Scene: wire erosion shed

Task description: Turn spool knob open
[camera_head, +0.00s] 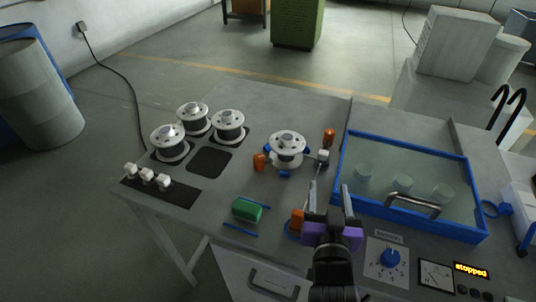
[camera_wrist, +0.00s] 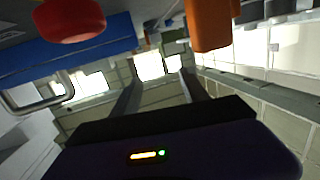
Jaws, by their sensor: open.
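A silver-white spool (camera_head: 287,145) sits alone on the grey bench, left of the blue-framed glass lid, with a raised grey hub on top. I cannot tell for sure which part is the spool knob. My gripper (camera_head: 328,190) is open and empty, in front of and slightly right of this spool, apart from it. In the wrist view, my fingers (camera_wrist: 160,88) are spread with nothing between them. A red round knob (camera_wrist: 68,18) and an orange part (camera_wrist: 212,22) show above them.
The blue-framed glass lid (camera_head: 345,160) with a bar handle stands close right of my gripper. A blue dial (camera_head: 390,257) and a "stopped" display (camera_head: 471,270) lie front right. Several spools (camera_head: 170,142) stand at left. A green block (camera_head: 247,209) lies left of my gripper.

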